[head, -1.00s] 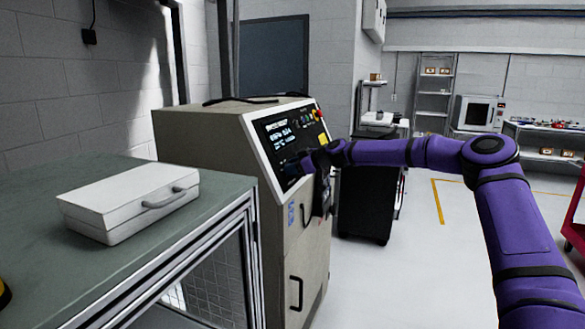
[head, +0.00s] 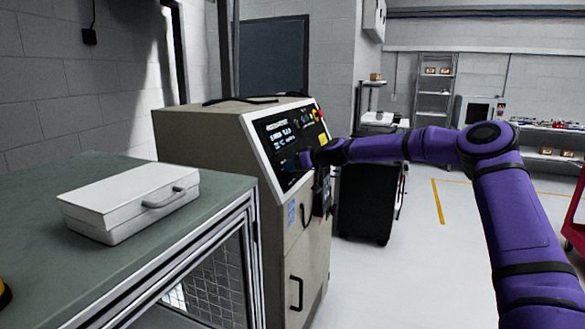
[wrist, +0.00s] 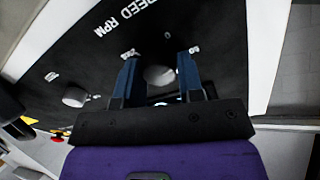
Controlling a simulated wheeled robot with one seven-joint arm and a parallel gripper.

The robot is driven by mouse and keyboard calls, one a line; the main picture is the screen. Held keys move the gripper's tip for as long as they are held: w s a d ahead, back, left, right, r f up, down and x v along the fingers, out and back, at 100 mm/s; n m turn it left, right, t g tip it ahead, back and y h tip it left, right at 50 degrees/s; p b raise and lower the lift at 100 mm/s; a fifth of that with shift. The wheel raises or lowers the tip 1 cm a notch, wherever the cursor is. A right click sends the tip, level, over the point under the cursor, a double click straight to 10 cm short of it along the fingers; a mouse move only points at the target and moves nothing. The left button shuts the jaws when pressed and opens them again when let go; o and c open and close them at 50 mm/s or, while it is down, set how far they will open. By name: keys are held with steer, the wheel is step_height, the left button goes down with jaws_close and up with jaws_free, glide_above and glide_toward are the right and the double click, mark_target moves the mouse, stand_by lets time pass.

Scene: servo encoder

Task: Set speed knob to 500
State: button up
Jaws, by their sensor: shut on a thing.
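The speed knob (wrist: 160,76) is a small grey round knob on a black panel, under the printed label SPEED RPM (wrist: 128,14) in the wrist view. My gripper (wrist: 160,72) has its two blue fingers on either side of this knob and is shut on it. Small numbers are printed around the knob, too blurred to read surely. In the head view my gripper (head: 304,160) is at the lower part of the machine's black control panel (head: 283,142), and my wrist hides the knob. The lit text on the panel's display is too small to read.
A second grey knob (wrist: 75,97) sits to the left on the panel in the wrist view. A red button (head: 318,113) is at the panel's upper right. A green-topped bench (head: 120,235) with a white case (head: 130,200) stands at left. Open floor lies right.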

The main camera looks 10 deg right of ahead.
steer(key=shift+m, duration=2.2)
steer(key=o, duration=0.9)
steer(key=v, duration=1)
steer(key=shift+s+d+r, duration=0.2)
steer(key=shift+s+r, duration=0.05)
